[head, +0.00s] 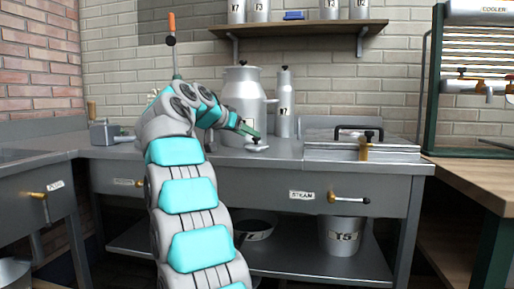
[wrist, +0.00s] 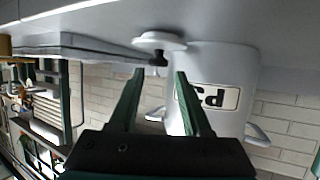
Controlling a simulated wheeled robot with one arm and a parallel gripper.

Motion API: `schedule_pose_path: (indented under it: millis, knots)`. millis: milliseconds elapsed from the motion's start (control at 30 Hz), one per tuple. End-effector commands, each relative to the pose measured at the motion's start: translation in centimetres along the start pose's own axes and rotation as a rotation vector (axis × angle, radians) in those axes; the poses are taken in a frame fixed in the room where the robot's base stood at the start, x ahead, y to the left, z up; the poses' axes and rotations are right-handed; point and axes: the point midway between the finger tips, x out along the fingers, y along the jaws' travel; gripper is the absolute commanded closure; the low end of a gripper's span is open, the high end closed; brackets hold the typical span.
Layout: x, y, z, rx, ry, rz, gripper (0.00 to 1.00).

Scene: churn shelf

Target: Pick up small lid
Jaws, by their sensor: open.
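The small lid (head: 257,148) is a pale disc with a dark knob, lying on the steel counter in front of the large churn. In the wrist view, which is upside down, the lid (wrist: 160,38) shows near the top centre with its knob pointing toward my gripper. My gripper (wrist: 160,72) is open and empty, its two green fingers apart on either side of the knob's line. In the head view my gripper (head: 247,131) is just above and beside the lid. Whether the fingertips reach the knob's depth is unclear.
The large churn (head: 242,97) stands close behind the lid, with a narrow churn (head: 284,108) to its right. A flat steel box with a black handle (head: 360,150) stands farther right. A grey block (head: 105,133) is at left. A shelf (head: 300,27) holding several churns hangs above.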

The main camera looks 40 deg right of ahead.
Motion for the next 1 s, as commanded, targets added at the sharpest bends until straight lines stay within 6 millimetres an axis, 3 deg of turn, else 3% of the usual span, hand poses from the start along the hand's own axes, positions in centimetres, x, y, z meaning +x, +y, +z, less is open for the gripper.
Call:
schedule_pose_path:
  millis: [400,667,1000]
  knots:
    - [4.7,0.3,0.6,-0.002,-0.002,0.000,0.52]
    - [5.3,0.3,0.5,-0.002,0.001,-0.002,0.52]
    - [5.4,0.3,0.6,-0.002,0.000,-0.001,0.88]
